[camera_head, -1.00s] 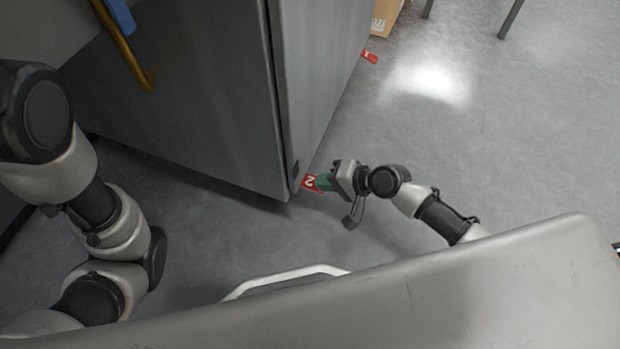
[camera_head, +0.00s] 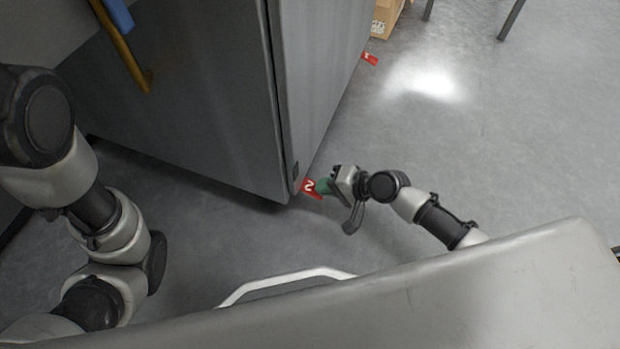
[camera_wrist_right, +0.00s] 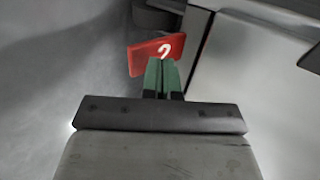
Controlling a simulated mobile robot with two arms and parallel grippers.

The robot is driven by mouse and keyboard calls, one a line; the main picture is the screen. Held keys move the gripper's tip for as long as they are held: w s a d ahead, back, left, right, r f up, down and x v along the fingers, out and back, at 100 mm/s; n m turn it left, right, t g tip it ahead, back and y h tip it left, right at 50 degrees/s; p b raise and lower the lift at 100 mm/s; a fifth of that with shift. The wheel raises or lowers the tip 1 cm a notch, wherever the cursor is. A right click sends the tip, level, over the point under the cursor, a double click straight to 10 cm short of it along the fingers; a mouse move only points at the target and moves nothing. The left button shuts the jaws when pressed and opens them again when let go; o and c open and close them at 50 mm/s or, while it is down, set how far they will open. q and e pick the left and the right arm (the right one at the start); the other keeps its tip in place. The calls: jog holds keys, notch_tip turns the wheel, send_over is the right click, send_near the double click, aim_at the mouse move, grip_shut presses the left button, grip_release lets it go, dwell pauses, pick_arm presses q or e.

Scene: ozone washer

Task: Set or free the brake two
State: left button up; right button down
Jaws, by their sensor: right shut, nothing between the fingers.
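The brake two tab is a small red plate with a white 2 (camera_head: 309,187), low at the near corner of the grey washer cabinet (camera_head: 215,110). My right gripper (camera_head: 325,185) is just right of it, its green fingertips shut with nothing between them. In the right wrist view the red tab (camera_wrist_right: 145,55) shows tilted just beyond the closed fingertips (camera_wrist_right: 162,66), which overlap its lower right edge. I cannot tell whether they touch it. My left arm comes in at the left of the head view, but its gripper does not show.
Another red tab (camera_head: 370,59) sticks out at the cabinet's far lower corner, near a cardboard box (camera_head: 387,18). Dark table legs (camera_head: 510,20) stand at the top right. The grey floor (camera_head: 520,130) right of the cabinet is clear.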

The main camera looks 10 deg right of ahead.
jog(key=shift+r+p, duration=0.35)
jog(key=shift+r, duration=0.2)
jog(key=s+d, duration=0.5)
jog(key=d, duration=0.2)
jog(key=shift+d+r, duration=0.25)
jog(key=shift+r, duration=0.2)
